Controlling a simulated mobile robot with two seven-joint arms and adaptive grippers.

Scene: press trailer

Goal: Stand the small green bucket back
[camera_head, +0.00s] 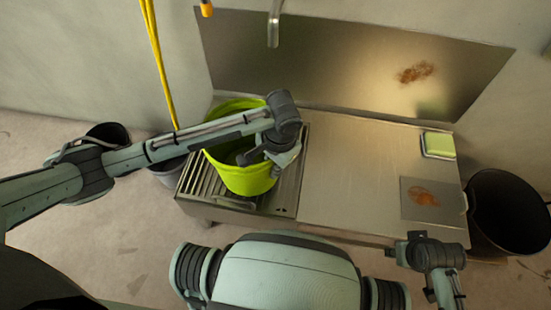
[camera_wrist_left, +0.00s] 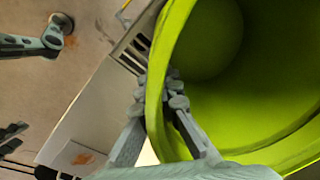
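The lime green bucket (camera_head: 246,180) is on or just above the slatted drain grate (camera_head: 195,181) at the left of the metal counter, its mouth facing up. I cannot tell whether its base touches the grate. My left gripper (camera_head: 272,160) reaches over the bucket from above, at its right rim. In the left wrist view the gripper (camera_wrist_left: 160,95) has one finger outside and one inside the wall of the bucket (camera_wrist_left: 215,85), closed on the rim. The bucket's interior looks empty where visible. My right gripper (camera_head: 415,248) is near the counter's front right edge, away from the bucket; its fingers are unclear.
The metal counter (camera_head: 350,175) is largely bare, with a green-topped block (camera_head: 438,145) and a brown-stained plate (camera_head: 430,200) at its right. A black bin (camera_head: 505,215) stands right, a grey bucket (camera_head: 167,170) left. A tap (camera_head: 274,25) and yellow hose (camera_head: 160,60) hang behind.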

